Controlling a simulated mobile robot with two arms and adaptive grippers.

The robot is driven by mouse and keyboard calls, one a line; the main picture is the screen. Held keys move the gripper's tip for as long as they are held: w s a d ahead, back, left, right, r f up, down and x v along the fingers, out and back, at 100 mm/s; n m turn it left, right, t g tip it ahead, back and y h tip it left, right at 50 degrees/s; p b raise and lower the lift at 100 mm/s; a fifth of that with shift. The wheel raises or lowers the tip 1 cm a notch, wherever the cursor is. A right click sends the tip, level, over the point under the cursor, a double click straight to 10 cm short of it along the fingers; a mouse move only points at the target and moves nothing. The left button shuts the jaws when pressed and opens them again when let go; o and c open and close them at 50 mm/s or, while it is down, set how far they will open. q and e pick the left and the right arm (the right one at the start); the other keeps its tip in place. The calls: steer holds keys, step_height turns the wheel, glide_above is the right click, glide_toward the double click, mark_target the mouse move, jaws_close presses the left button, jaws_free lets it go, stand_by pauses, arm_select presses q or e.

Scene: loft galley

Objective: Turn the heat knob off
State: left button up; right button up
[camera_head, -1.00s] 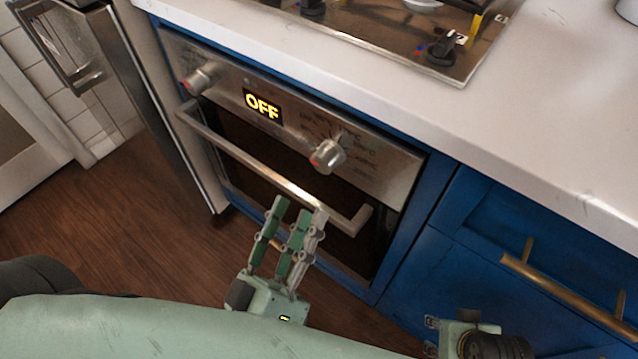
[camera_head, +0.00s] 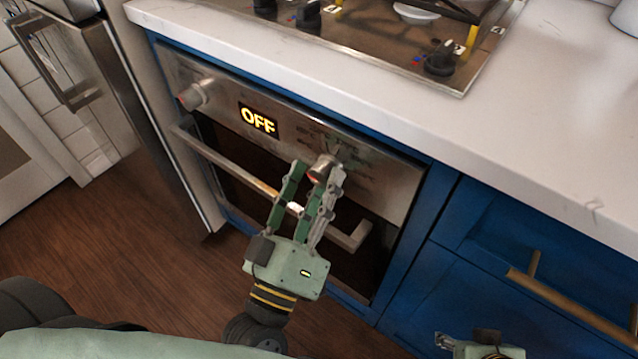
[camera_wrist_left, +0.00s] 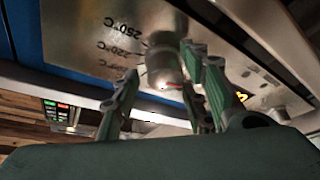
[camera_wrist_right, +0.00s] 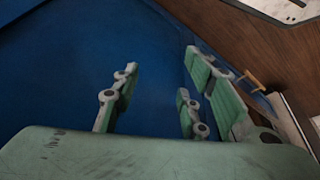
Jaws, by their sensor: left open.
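The oven's steel control panel (camera_head: 385,178) carries two round knobs and a display (camera_head: 259,119) reading OFF. The right knob (camera_head: 322,165), ringed by temperature marks, is the one at my left gripper (camera_head: 317,177). My left gripper is open, with its fingertips around or just in front of that knob; I cannot tell whether they touch it. In the left wrist view the knob (camera_wrist_left: 163,68) shows between the spread fingers, beside markings of 220 and 250 °C. The left knob (camera_head: 193,96) is clear of me. My right gripper (camera_wrist_right: 155,85) is open and empty in front of a blue surface.
The oven handle (camera_head: 235,172) runs below the panel, close under my left fingers. A white counter (camera_head: 560,130) with a hob (camera_head: 390,45) and its black knobs lies above. Blue drawers (camera_head: 490,225) with a brass handle (camera_head: 570,297) are at right.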

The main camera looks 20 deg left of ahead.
arm_select(q)
steer(key=c, duration=1)
steer(key=r+n+p, duration=0.1)
steer(key=p, duration=0.1)
steer(key=shift+p, duration=0.35)
steer(key=shift+f+n+y+p, duration=0.15)
steer(key=shift+n+y+p, duration=0.55)
steer(key=shift+n+p, duration=0.45)
arm_select(e)
step_height(320, 180, down, 8)
steer(key=g, duration=0.1)
steer(key=shift+w+a, duration=0.15)
steer(key=shift+w, duration=0.2)
arm_select(q)
steer(key=o, duration=1)
steer(key=shift+d, duration=0.1)
steer(key=shift+f, duration=0.2)
